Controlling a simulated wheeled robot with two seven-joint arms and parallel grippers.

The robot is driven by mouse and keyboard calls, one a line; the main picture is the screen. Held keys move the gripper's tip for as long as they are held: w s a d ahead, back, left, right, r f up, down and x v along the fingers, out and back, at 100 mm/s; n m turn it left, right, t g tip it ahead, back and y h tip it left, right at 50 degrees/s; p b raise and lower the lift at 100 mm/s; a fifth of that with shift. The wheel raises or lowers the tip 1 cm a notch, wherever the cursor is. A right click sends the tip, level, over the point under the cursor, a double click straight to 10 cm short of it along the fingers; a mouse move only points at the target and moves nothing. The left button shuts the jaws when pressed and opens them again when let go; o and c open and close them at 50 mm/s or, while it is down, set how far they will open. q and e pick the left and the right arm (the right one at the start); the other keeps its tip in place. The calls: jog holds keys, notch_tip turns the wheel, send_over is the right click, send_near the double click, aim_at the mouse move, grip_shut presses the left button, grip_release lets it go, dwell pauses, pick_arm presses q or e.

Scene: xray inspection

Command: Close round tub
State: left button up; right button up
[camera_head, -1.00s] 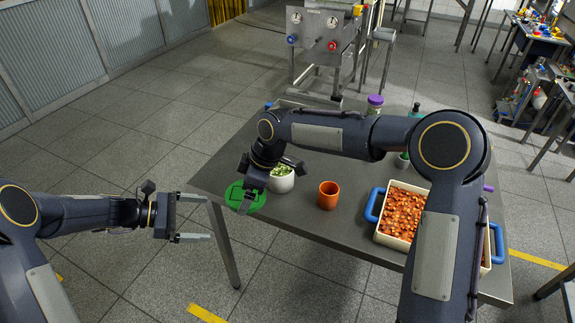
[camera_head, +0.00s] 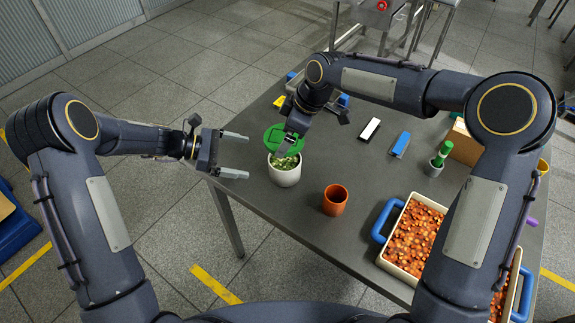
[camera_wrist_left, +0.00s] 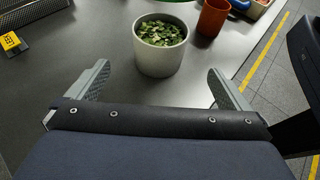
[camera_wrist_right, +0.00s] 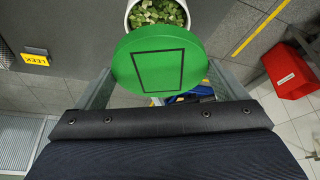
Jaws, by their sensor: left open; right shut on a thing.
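The round tub (camera_head: 285,174) is white, stands upright on the table and is filled with chopped green pieces; it also shows in the left wrist view (camera_wrist_left: 160,58). My right gripper (camera_head: 288,146) is shut on the green round lid (camera_head: 274,137), holding it tilted above the tub's far side. In the right wrist view the lid (camera_wrist_right: 160,62) covers part of the tub (camera_wrist_right: 157,12), whose contents show past its edge. I cannot tell whether lid and rim touch. My left gripper (camera_head: 240,155) is open and empty, left of the tub and apart from it.
An orange cup (camera_head: 335,200) stands right of the tub. A tray with orange pieces (camera_head: 382,220) has blue handles. A black-and-white item (camera_head: 369,130), a blue item (camera_head: 401,144) and a green-topped bottle (camera_head: 440,157) lie or stand farther back.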

pick_arm(q)
jog(key=x, duration=1.2)
jog(key=shift+c, duration=0.4)
jog(key=c, duration=1.3)
pick_arm(e)
send_over(283, 162)
jog(key=d, duration=0.2)
jog(key=shift+s+a+f, duration=0.1)
jog(key=shift+a+f, duration=0.05)
jog(key=shift+f, duration=1.15)
jog(key=shift+a+f, duration=0.1)
jog(key=shift+f, duration=1.15)
jog(key=shift+f, duration=0.85)
pick_arm(q)
jog(key=shift+d+r, duration=0.1)
pick_arm(e)
jog(key=shift+f, duration=0.5)
